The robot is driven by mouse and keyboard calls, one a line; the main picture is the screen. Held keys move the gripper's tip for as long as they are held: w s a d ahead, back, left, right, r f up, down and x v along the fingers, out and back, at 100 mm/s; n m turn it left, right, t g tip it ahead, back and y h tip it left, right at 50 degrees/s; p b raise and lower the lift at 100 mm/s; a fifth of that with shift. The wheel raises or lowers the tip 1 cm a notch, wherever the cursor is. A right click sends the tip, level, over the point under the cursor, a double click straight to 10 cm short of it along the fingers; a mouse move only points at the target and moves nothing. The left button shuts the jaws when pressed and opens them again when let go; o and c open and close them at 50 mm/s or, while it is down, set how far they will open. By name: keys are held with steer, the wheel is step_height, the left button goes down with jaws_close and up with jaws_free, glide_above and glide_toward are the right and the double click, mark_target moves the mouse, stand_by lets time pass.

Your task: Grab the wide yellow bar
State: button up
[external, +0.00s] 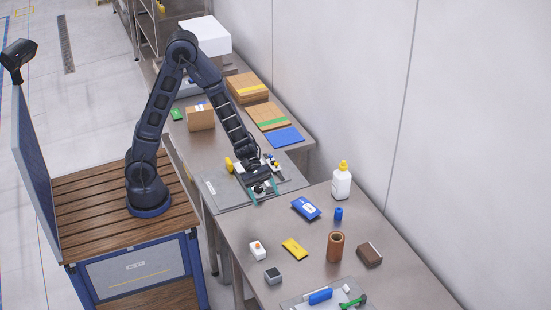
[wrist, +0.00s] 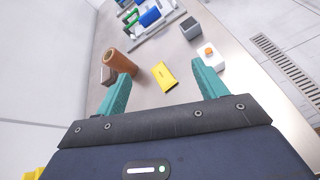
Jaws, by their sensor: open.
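The yellow bar (external: 294,248) lies flat on the near metal table, between a white block and a brown cylinder. It has small dark print on it. In the wrist view the yellow bar (wrist: 164,76) shows between and beyond my two teal fingers, with nothing covering it. My gripper (external: 263,194) is above the back edge of the near table, short of the bar and apart from it. In the wrist view my gripper (wrist: 160,72) has its fingers wide apart with nothing between them.
Near the bar are a white block with an orange top (external: 257,249), a grey cube (external: 273,276), a brown cylinder (external: 334,246) and a dark brown box (external: 369,254). A tray (external: 296,302) holds tools in front.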

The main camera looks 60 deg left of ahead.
mark_target(294, 246)
steer(key=w+d+f+n+t, duration=0.1)
steer(key=f+n, duration=0.1)
steer(key=f, duration=0.2)
steer(key=w+d+f+n+t, duration=0.1)
steer(key=f+n, duration=0.1)
steer(key=f, duration=0.2)
steer(key=w+d+f+n+t, duration=0.1)
steer(key=f+n, duration=0.1)
steer(key=f, duration=0.2)
steer(key=shift+w+d+f+n, duration=0.2)
steer(key=shift+d+n, duration=0.05)
steer(key=shift+n, duration=0.15)
steer(key=x, duration=1)
steer(key=shift+d+f, duration=0.3)
steer(key=c, duration=1.1)
